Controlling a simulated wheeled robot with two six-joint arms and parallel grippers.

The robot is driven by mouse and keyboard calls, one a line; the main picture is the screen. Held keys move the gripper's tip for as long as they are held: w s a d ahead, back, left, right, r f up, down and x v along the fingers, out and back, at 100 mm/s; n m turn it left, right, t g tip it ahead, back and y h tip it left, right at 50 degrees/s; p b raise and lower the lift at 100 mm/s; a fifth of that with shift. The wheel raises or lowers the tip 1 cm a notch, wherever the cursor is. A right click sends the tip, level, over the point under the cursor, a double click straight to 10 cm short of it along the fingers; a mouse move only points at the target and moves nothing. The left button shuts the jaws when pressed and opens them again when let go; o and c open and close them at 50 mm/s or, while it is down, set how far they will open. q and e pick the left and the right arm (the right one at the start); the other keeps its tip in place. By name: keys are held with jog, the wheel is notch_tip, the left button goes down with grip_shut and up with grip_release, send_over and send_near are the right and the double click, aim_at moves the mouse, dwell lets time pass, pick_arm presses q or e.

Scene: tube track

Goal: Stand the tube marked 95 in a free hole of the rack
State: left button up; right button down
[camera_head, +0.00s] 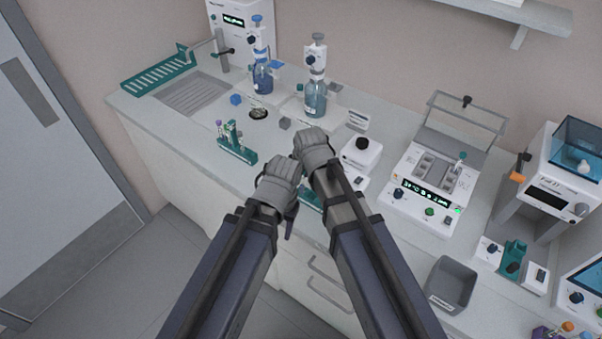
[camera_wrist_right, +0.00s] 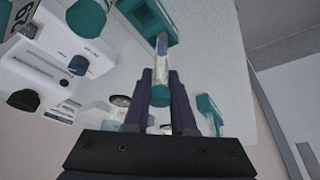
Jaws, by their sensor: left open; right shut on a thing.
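My right gripper (camera_wrist_right: 162,88) is shut on a clear tube (camera_wrist_right: 160,68) with a pale label, a teal end near the fingers and a blue part at the far end. Its number cannot be read. In the head view the right gripper's wrist hides the tube. My left gripper (camera_head: 291,213) is open and empty-looking beside the right arm, over the front of the bench. A teal rack (camera_head: 238,153) with several tubes stands on the bench left of both grippers. Another teal piece (camera_head: 309,197) is partly hidden behind my arms; I cannot tell its holes.
Two bottles with pump tops, one blue (camera_head: 262,78) and one teal (camera_head: 315,97), stand behind the grippers. A white device (camera_head: 360,155) and a larger instrument (camera_head: 430,190) stand to the right. A grey bin (camera_head: 451,285) is at the front right. Bench left of the grippers is fairly clear.

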jog(key=c, duration=0.7)
grip_release()
jog(key=shift+o, duration=0.2)
jog(key=p+v, duration=0.7)
jog(key=shift+r, duration=0.35)
jog(key=shift+s, duration=0.15)
